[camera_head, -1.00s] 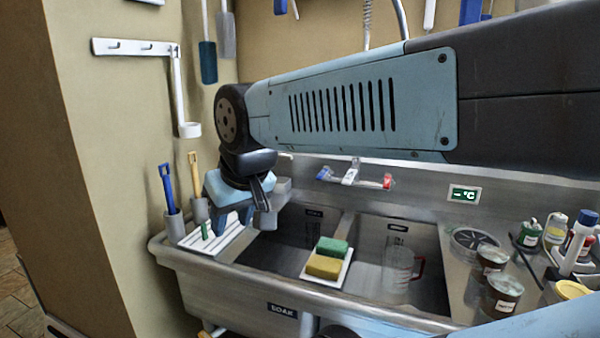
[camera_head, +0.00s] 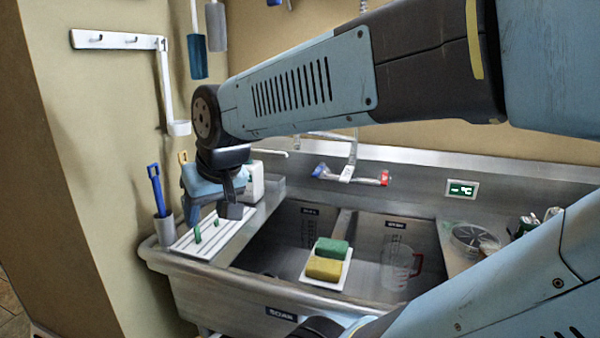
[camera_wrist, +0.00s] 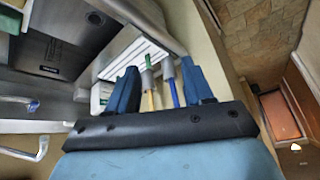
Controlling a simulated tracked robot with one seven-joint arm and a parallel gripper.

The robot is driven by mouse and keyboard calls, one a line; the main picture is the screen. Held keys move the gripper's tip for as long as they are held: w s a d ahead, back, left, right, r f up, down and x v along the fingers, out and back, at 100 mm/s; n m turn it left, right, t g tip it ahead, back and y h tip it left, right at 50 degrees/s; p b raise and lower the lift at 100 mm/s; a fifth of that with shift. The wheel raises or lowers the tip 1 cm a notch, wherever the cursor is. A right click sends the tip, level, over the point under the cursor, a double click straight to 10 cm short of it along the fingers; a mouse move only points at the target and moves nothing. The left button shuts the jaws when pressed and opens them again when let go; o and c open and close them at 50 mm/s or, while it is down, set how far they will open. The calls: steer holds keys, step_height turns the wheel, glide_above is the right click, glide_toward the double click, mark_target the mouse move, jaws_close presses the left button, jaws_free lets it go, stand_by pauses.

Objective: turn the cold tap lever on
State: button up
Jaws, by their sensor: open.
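The tap stands on the back ledge of the steel sink (camera_head: 250,295) in the head view. Its blue-marked cold lever (camera_head: 319,170) is on the left, and its red-marked lever (camera_head: 384,178) is on the right. My gripper (camera_head: 213,212) is over the striped drainboard at the sink's left, well left of and apart from the cold lever. In the wrist view my gripper (camera_wrist: 160,85) is open, with nothing held between its blue fingers.
A dish with green and yellow sponges (camera_head: 327,258) sits across the sink divider. A clear jug (camera_head: 400,267) stands in the right basin. A grey holder with a blue-handled brush (camera_head: 158,195) is beside the drainboard, by the left wall. Hooks and hanging utensils are above.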

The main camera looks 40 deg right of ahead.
steer(key=w+d+f+m, duration=0.5)
steer(key=w+d+f, duration=0.2)
steer(key=w, duration=0.4)
steer(key=m+t+h, duration=0.2)
steer(key=m+h, duration=0.5)
steer(key=h, duration=0.9)
glide_toward(321, 166)
steer(key=x, duration=0.6)
steer(key=shift+w+f, duration=0.2)
steer(key=shift+f, duration=0.2)
steer(key=shift+c, duration=0.5)
